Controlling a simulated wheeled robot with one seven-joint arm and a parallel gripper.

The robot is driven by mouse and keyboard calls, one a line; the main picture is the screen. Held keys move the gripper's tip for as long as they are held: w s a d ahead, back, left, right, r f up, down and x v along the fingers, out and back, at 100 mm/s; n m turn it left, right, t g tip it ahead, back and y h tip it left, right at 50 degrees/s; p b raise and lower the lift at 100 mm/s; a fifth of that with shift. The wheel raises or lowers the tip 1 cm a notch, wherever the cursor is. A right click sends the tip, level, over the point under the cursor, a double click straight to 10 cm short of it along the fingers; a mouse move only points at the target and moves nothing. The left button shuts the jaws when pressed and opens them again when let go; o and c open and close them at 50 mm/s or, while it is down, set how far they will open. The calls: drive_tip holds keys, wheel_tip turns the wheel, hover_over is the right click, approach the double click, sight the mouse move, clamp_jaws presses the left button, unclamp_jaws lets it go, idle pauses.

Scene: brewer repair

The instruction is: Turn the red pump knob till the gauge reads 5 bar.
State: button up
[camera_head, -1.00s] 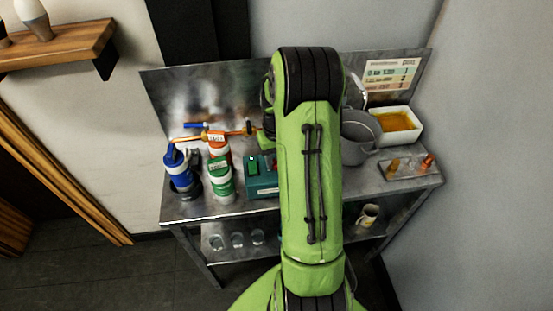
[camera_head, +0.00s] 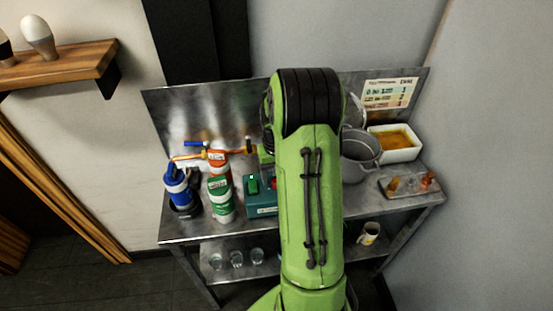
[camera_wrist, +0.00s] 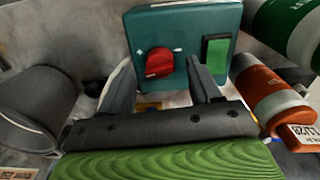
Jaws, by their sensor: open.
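The red pump knob (camera_wrist: 159,62) is on the face of a teal pump box (camera_wrist: 185,18), left of a green switch (camera_wrist: 216,54), with a pale pointer mark on it. In the head view, the box (camera_head: 262,208) stands on the steel bench, and the knob (camera_head: 274,183) shows just left of my arm. My gripper (camera_wrist: 160,60) is open, its two fingers apart on either side of the knob in the wrist view. I cannot tell whether they touch it. In the head view, my arm hides the gripper. No readable gauge face shows; a pale curved edge lies behind the left finger.
A grey bucket (camera_head: 360,158) and white tub (camera_head: 398,155) stand right. Glasses (camera_head: 237,258) and a mug (camera_head: 369,233) are on the lower shelf.

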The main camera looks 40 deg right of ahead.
wheel_tip(320, 180, up, 14)
drive_tip(key=p, duration=0.2)
drive_tip(key=shift+r, duration=0.15)
drive_tip(key=s+a+r+n+t, duration=0.1)
drive_tip(key=s+a+r+n, duration=0.1)
drive_tip(key=a+r, duration=0.45)
drive_tip(key=s+a+n+t, duration=0.4)
drive_tip(key=s+a, duration=1)
drive_tip(key=a, duration=0.2)
drive_tip(key=shift+a+f+t, duration=0.15)
drive_tip(key=shift+a+t, duration=0.15)
drive_tip(key=shift+a, duration=0.1)
